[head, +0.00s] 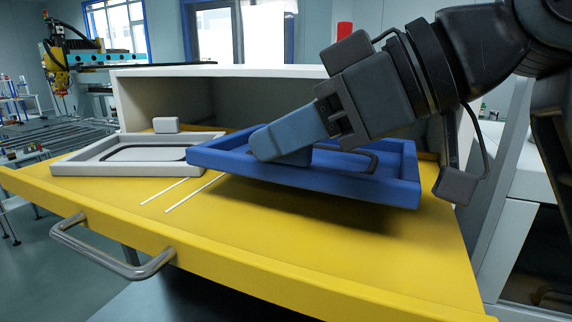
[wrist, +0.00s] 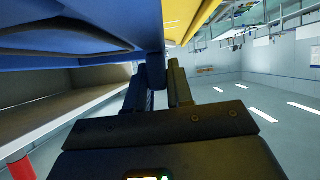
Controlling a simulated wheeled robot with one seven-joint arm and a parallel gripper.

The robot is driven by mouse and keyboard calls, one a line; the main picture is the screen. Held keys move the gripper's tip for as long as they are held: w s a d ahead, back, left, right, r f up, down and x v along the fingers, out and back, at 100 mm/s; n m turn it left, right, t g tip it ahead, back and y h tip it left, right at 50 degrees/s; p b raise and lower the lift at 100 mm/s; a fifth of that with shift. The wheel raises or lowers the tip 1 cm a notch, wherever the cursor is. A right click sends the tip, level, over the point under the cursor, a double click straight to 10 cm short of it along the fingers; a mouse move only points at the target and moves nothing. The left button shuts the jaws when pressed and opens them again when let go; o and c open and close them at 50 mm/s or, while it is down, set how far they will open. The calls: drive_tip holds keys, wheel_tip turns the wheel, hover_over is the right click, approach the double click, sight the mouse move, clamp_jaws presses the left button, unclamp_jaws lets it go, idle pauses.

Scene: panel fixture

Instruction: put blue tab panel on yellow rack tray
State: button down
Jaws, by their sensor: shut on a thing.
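The blue tab panel (head: 400,190) is a shallow blue frame with a raised rim and a dark loop-shaped line inside. My gripper (head: 275,143) reaches in from the upper right and is shut on the blue panel, its fingers hiding part of the panel's far rim and middle. The panel also fills the upper left of the wrist view (wrist: 90,62), close to the fingers (wrist: 165,80). The panel looks held above the yellow rack tray (head: 300,265), with shadow under its right part. Its right end sits lower in the picture than its left.
A grey panel (head: 75,168) lies on the tray at the left; the blue panel's left end is close beside it. Two white lines (head: 195,192) mark the tray. A handle (head: 115,262) sticks out in front. A grey cabinet (head: 215,72) stands behind. The tray's front is clear.

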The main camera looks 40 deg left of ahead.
sight(289, 174)
drive_tip(key=shift+w+a+f, duration=0.1)
drive_tip(key=shift+w+f, duration=0.05)
drive_tip(key=shift+f, duration=0.25)
drive_tip(key=shift+f+p, duration=0.35)
drive_tip(key=shift+f, duration=1.35)
drive_tip(key=c, duration=1)
unclamp_jaws()
drive_tip(key=b+v, duration=0.2)
drive_tip(key=v, duration=1)
